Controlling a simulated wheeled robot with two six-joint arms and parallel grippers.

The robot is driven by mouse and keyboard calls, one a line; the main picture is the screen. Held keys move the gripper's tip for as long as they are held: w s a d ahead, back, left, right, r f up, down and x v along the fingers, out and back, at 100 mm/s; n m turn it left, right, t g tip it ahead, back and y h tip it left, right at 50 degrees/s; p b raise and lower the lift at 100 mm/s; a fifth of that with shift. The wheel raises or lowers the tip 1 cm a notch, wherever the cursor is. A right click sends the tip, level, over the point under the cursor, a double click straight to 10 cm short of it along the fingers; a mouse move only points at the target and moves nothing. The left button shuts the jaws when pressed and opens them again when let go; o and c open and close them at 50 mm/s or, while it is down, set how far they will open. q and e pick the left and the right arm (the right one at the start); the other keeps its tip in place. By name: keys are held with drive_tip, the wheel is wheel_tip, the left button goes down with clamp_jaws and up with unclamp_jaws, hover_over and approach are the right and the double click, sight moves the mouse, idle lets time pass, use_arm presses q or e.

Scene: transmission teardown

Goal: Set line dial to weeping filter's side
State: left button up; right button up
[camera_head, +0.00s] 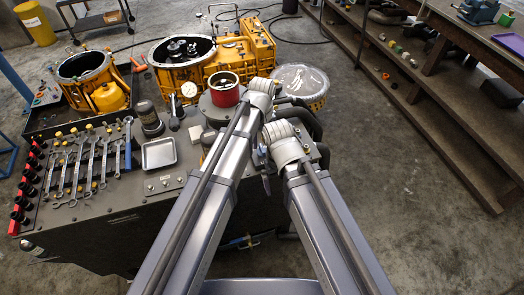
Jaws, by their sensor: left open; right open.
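No line dial or weeping filter can be clearly made out. A small round white-faced gauge (189,90) stands at the back of the tool cart. A red-rimmed round can (225,91) sits to its right on a grey housing. A dark capped cylinder (150,120) stands left of the gauge. My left gripper (265,98) is at the far end of the higher arm, just right of the red can. My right gripper (287,150) is lower, over the cart's right end. Both are open; their fingers are largely hidden by my wrists. Neither visibly holds anything.
The tool cart (125,205) carries several wrenches (90,160) and a small metal tray (159,153). Yellow transmission housings (215,60) stand behind it, with a round silver-topped part (300,82) to their right. Dark hoses curve beside my wrists. Shelving (440,90) lines the right; floor between is clear.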

sight(262, 150)
use_arm(q)
wheel_tip(262, 150, down, 3)
drive_tip(key=shift+r+b, duration=0.15)
drive_tip(key=shift+b, duration=0.65)
use_arm(e)
wheel_tip(262, 150, down, 3)
drive_tip(key=shift+r, duration=0.2)
use_arm(q)
drive_tip(key=shift+r, duration=0.1)
clamp_jaws()
